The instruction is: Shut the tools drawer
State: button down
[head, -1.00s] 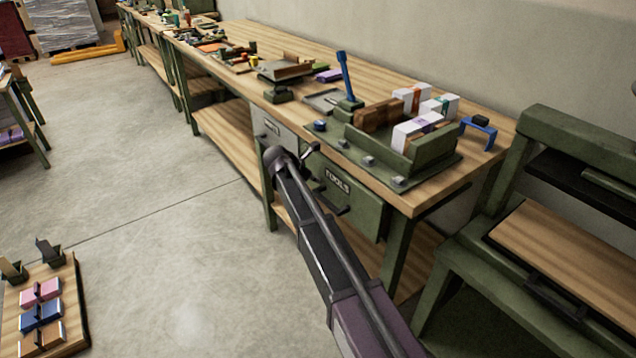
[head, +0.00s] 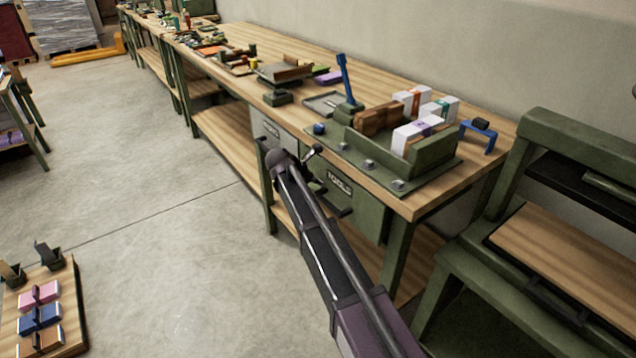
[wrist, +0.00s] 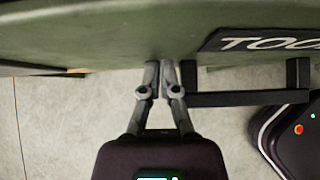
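The tools drawer (head: 362,208) is the green drawer under the near end of the workbench, with a "TOOLS" label and a dark bar handle. How far it stands out is hard to tell in the head view. My gripper (head: 314,151) is at the drawer's upper left, and my arm hides part of the drawer's left side. In the wrist view, the fingers of my gripper (wrist: 162,64) are together and empty. Their tips are at the green drawer front (wrist: 110,35), left of the handle (wrist: 245,98), and appear to touch it.
A grey drawer (head: 272,132) is left of the tools drawer. The workbench (head: 400,200) carries a green tray with boxes and a blue-handled tool near its edge. A green stand (head: 480,250) is close on the right. Open floor (head: 160,220) lies to the left.

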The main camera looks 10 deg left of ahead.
jog(key=s+a+f+p+v, duration=0.1)
jog(key=f+p+v, duration=0.1)
jog(key=p+v, duration=0.5)
jog(key=v, duration=0.6)
jog(key=shift+s, duration=0.3)
jog(key=shift+f, duration=0.1)
